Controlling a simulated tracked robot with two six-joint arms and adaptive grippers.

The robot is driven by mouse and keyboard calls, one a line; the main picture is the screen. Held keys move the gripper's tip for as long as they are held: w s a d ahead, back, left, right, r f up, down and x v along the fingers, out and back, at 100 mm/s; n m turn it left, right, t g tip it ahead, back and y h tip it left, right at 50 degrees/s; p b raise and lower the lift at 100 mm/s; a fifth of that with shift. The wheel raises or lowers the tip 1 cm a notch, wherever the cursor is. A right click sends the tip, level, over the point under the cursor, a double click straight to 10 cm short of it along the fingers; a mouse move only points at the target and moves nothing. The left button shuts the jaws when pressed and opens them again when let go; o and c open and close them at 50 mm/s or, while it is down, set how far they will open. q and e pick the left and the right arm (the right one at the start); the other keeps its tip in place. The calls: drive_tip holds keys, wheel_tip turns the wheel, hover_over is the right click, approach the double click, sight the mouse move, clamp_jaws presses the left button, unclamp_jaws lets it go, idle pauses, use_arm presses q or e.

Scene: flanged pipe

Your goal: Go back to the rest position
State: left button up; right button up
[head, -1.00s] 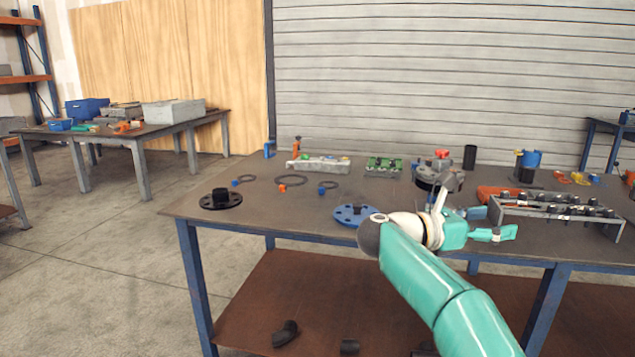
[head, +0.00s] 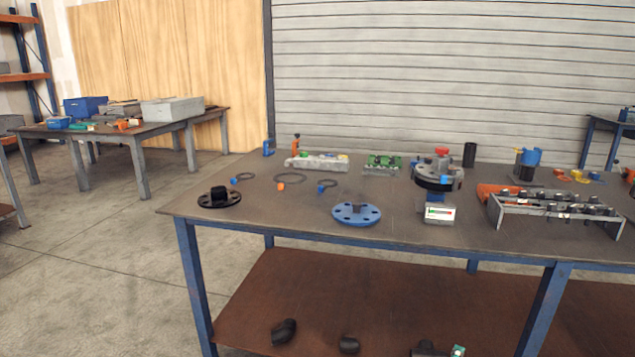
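Neither of my grippers shows in the head view now. The workbench (head: 290,222) stands ahead with the flanged pipe parts on it. A black flange (head: 219,198) lies near its left end. A blue flange (head: 357,213) lies flat near the front edge. A dark flange assembly (head: 437,178) with a red part on top stands behind and to the right of it. A small white device with a lit display (head: 440,213) sits in front of that assembly. Several thin rings with coloured tags, among them a dark ring (head: 291,178), lie at the back left.
A grey rack (head: 560,215) holding several dark parts stands at the right. A light tray (head: 318,163) and a green-topped block (head: 381,163) sit along the back. Black pipe pieces, one an elbow (head: 284,332), lie on the lower shelf.

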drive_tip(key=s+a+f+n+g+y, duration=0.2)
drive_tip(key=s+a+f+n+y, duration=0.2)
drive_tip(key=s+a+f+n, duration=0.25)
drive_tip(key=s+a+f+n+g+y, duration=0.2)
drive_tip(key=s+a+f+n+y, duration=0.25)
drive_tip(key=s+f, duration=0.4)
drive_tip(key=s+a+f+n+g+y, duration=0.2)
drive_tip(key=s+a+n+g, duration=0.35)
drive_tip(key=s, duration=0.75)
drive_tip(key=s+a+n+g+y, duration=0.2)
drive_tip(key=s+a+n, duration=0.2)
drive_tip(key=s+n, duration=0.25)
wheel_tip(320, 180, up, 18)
drive_tip(key=p, duration=1.7)
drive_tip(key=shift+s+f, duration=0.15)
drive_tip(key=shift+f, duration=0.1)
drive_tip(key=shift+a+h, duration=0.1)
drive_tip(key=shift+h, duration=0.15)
